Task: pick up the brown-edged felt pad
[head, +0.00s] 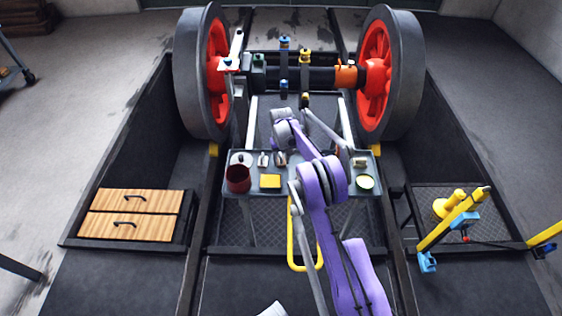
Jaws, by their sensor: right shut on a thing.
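My right arm reaches from the lower right over the grey tray table (315,187). Its right gripper (281,157) points down at the back of the tray, partly covered by the arm's own links. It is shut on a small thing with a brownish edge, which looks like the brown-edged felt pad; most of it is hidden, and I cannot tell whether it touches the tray. My left gripper is not in view.
The tray also bears a dark red cup (238,179), a yellow block (270,181), a green-rimmed tin (365,182) and small pale items. A red-wheeled axle (320,78) stands behind. A wooden drawer unit (130,214) is at left, a yellow-armed fixture (452,217) at right.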

